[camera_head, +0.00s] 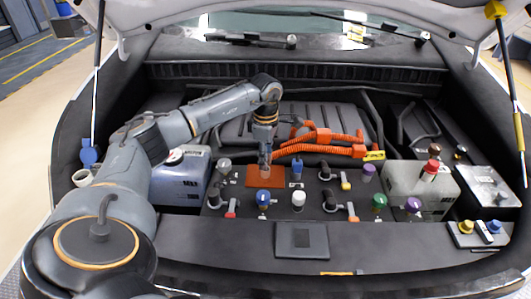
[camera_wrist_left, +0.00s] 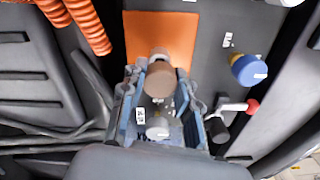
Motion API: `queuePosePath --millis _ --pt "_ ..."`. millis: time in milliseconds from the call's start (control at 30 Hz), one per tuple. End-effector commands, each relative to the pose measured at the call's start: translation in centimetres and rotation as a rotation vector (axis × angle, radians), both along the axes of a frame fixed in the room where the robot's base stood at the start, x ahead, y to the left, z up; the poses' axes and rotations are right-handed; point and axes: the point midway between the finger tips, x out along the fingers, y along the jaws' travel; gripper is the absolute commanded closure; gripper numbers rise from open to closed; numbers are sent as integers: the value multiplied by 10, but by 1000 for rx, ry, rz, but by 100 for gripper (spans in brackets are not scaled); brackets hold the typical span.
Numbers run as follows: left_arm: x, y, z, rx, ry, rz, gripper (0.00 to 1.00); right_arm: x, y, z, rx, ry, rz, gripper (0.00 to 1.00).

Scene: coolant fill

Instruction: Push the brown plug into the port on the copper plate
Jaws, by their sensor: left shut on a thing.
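The copper plate (camera_head: 252,181) lies flat on the dark deck of the engine bay, left of the middle in the head view. In the left wrist view the plate (camera_wrist_left: 181,38) fills the upper middle. My left gripper (camera_head: 265,165) points down over the plate. It is shut on the brown plug (camera_wrist_left: 160,80), which shows between its fingers in the wrist view. Plug and fingers overlap the plate's near edge there. I cannot tell whether the plug touches the plate. My right gripper is not in view.
A blue-capped knob (camera_head: 263,198) stands just in front of the plate, and a white one (camera_head: 298,199) to its right. Orange corrugated hoses (camera_head: 318,148) run behind and right. A grey-blue box (camera_head: 182,178) stands left, a pale box (camera_head: 420,187) right.

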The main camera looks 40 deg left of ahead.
Motion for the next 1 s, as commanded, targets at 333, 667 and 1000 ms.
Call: queuePosePath --millis 333,667,1000 --pt "0 0 -4 0 0 0 83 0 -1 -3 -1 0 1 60" --pt "0 0 -13 0 1 0 83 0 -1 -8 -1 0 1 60" --pt "0 0 -21 0 1 0 83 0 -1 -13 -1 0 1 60"
